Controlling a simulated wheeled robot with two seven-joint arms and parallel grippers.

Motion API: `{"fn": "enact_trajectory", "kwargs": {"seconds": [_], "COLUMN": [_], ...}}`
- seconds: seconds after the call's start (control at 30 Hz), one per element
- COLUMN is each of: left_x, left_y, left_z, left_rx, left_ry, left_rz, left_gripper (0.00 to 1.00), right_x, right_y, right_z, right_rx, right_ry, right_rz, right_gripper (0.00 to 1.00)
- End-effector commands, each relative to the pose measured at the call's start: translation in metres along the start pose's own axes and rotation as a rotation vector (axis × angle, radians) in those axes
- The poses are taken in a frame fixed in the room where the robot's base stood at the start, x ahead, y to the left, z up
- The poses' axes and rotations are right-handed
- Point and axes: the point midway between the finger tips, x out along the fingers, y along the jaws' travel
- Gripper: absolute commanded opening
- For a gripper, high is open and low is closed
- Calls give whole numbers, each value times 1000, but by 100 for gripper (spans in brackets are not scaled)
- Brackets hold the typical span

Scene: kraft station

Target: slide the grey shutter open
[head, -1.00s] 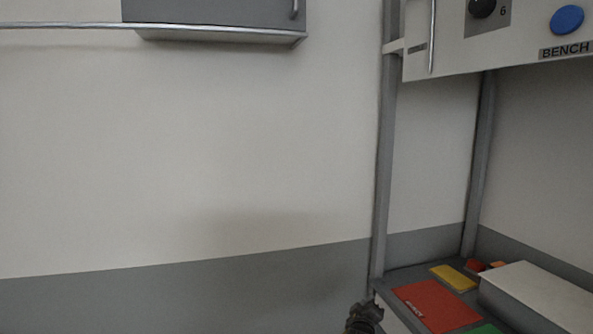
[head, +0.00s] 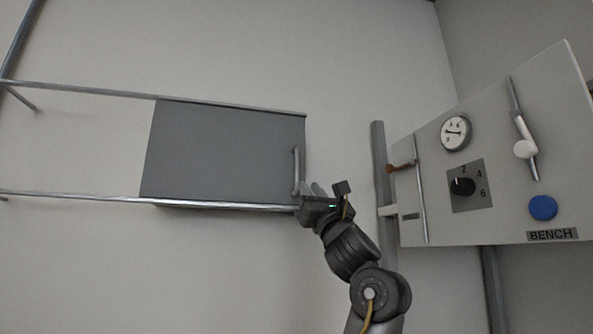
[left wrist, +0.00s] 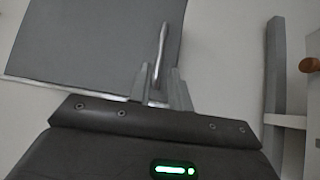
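The grey shutter (head: 222,152) is a flat panel between two metal rails, at their right end. Its upright bar handle (head: 296,171) is near its right edge. In the left wrist view the shutter (left wrist: 90,40) fills the upper left, with the handle (left wrist: 161,48) at its right. My left gripper (head: 316,190) is just below and right of the handle's lower end. In the left wrist view its two fingers (left wrist: 160,88) are apart, with the handle's lower end showing between them. I cannot tell whether they touch it. My right gripper is not in view.
The upper rail (head: 80,90) and lower rail (head: 70,195) run left past the shutter, with bare wall between them. A white panel (head: 420,170) with a gauge, a knob, a lever and a blue button (head: 543,208) stands to the right. A grey post (head: 378,150) is beside it.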

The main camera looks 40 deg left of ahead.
Motion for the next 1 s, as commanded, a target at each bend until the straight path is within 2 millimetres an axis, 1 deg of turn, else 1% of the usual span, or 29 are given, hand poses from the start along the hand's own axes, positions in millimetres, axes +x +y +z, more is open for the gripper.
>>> {"fn": "enact_trajectory", "kwargs": {"seconds": [0.07, 0.17, 0.4, 0.6, 0.7, 0.8, 1.0], "left_x": [3, 14, 60, 92, 101, 106, 108], "left_y": [0, 0, 0, -1, -1, -1, -2], "left_z": [0, 2, 4, 2, 1, 0, -1], "left_rx": [3, 7, 10, 10, 9, 8, 6], "left_ry": [0, -1, -1, 0, 0, -1, -1], "left_rz": [0, 0, 0, -2, -1, -2, -3], "left_gripper": [20, 20, 20, 20, 20, 20, 20], "right_x": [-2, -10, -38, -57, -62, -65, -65], "right_y": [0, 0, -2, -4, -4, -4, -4], "right_z": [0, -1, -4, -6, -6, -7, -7], "right_rx": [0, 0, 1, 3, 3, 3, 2], "right_ry": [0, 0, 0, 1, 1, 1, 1], "right_rz": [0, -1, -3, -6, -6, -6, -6], "right_gripper": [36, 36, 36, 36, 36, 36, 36]}}
